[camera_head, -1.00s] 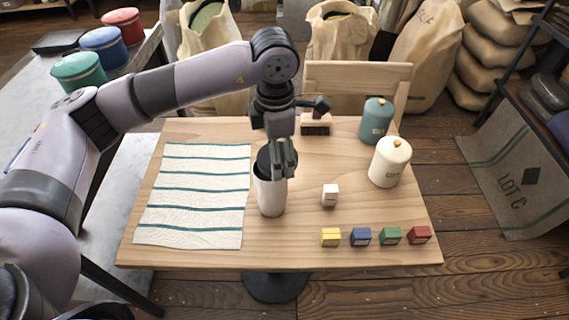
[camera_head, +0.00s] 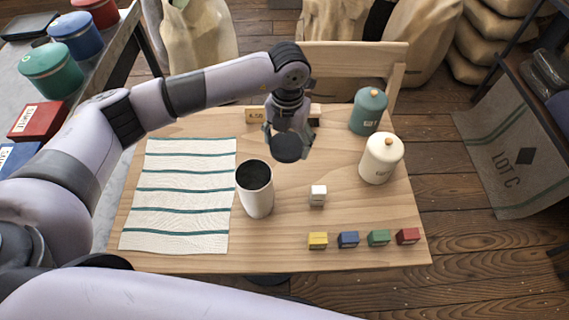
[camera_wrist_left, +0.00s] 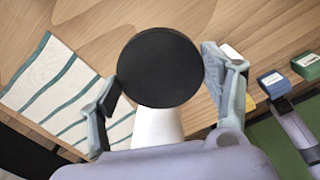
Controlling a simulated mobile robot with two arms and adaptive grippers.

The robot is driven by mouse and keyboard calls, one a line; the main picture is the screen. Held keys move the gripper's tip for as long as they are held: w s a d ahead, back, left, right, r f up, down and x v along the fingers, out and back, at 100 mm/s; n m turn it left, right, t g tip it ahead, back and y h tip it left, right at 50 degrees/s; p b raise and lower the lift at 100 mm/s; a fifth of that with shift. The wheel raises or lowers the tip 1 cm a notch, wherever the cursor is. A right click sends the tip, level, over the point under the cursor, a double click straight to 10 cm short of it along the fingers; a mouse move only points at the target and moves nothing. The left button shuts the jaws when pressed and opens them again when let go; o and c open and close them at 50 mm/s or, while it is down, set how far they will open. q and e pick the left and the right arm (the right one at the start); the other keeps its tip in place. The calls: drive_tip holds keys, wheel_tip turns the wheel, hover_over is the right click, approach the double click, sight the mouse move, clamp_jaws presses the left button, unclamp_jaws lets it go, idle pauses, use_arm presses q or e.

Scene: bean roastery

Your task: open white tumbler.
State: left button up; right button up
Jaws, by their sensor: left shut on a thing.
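The white tumbler (camera_head: 256,196) stands upright on the wooden table, right of the striped cloth. Its top is open and its dark inside shows. In the left wrist view part of the white tumbler (camera_wrist_left: 157,128) shows behind the lid. The round black lid (camera_head: 287,148) is off it, held in the air above and to the right. My left gripper (camera_head: 286,140) is shut on the black lid, which fills the space between the fingers in the left wrist view (camera_wrist_left: 160,67). My right gripper is not in view.
A striped cloth (camera_head: 180,195) lies left of the tumbler. A small white block (camera_head: 318,194) and a row of colored blocks (camera_head: 348,239) sit to the right and front. A cream canister (camera_head: 381,158) and a teal canister (camera_head: 368,111) stand at the back right.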

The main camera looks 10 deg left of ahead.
sight(287, 173)
use_arm(q)
wheel_tip(287, 173, down, 11)
drive_tip(key=shift+p, duration=0.6)
drive_tip(key=shift+f, duration=0.45)
drive_tip(key=o, duration=1.3)
drive_tip(key=shift+c, duration=0.2)
drive_tip(key=shift+w, duration=0.1)
